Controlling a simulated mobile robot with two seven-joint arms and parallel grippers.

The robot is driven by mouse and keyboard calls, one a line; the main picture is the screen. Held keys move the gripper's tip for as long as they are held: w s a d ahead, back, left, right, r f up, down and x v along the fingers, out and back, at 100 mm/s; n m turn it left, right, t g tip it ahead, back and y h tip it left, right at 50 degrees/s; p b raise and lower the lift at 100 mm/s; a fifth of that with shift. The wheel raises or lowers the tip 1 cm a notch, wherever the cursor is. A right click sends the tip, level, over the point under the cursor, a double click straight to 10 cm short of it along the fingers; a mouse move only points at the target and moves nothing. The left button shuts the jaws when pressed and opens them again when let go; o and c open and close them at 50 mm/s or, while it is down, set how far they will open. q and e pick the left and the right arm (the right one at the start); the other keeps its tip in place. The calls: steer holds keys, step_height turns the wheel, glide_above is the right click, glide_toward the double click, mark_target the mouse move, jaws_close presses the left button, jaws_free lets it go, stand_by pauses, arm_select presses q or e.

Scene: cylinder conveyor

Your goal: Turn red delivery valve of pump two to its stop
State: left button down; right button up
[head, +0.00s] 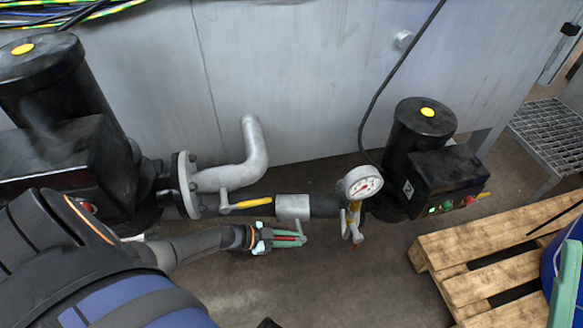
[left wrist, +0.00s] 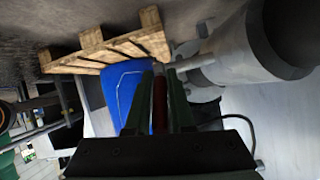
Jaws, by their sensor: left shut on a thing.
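Pump two (head: 425,165), a black motor with a yellow cap and a "2" label, stands right of centre in the head view. The red valve lever (head: 286,239) lies nearly level below the pale pipe sleeve (head: 293,206). My left gripper (head: 288,238) has its green fingers shut along the lever, from its left end. In the left wrist view the red lever (left wrist: 159,105) lies between the two fingers (left wrist: 160,88). The fingers hide part of the lever. I do not make out my right gripper.
A yellow-handled valve (head: 245,204) sits left of the sleeve, close above my gripper. A wooden pallet (head: 470,240) and a blue drum (head: 572,255) are at the right.

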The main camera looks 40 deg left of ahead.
mark_target(279, 237)
steer(key=shift+d+f, duration=0.1)
steer(key=shift+f, duration=0.05)
arm_select(q)
steer(key=c, duration=0.8)
jaws_free()
arm_select(e)
steer(key=shift+w, duration=0.1)
arm_select(q)
steer(key=shift+s+a, duration=0.1)
